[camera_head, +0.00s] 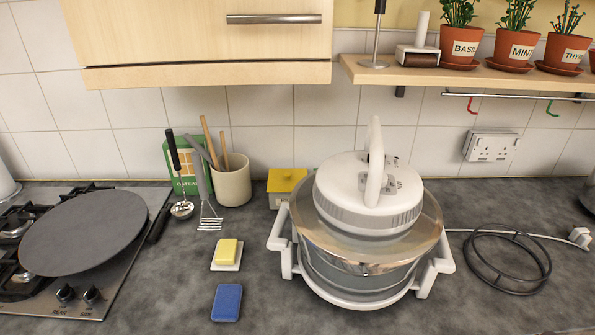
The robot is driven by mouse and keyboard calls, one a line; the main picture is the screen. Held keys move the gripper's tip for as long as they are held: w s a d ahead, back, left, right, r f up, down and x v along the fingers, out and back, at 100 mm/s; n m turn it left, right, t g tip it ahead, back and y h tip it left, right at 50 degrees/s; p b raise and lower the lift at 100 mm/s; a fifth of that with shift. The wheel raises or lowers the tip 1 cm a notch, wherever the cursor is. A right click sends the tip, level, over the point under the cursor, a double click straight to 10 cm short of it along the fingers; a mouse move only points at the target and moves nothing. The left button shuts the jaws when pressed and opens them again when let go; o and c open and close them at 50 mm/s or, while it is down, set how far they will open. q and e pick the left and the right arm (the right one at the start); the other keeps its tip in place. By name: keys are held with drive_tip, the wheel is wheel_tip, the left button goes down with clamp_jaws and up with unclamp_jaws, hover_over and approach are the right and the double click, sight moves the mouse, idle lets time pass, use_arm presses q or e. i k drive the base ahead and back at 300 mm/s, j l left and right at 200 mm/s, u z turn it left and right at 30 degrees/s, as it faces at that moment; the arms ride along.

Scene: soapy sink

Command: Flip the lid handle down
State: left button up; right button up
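A white lid unit (350,200) sits on top of a round cooker with a glass bowl and metal ring (360,258), right of the picture's middle. The white lid handle (375,165) stands upright on the lid. The cooker's white base has a carrying handle on each side. Neither of my grippers shows in the head view.
A yellow sponge (229,251) and a blue sponge (227,302) lie left of the cooker. A hob with a dark pan (80,232) is at the left. A black wire rack (505,260) and a white cable lie to the right. A shelf (450,75) with potted herbs hangs above.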

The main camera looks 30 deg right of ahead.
sight(374, 143)
drive_tip(key=z, duration=1.35)
drive_tip(key=k, duration=0.25)
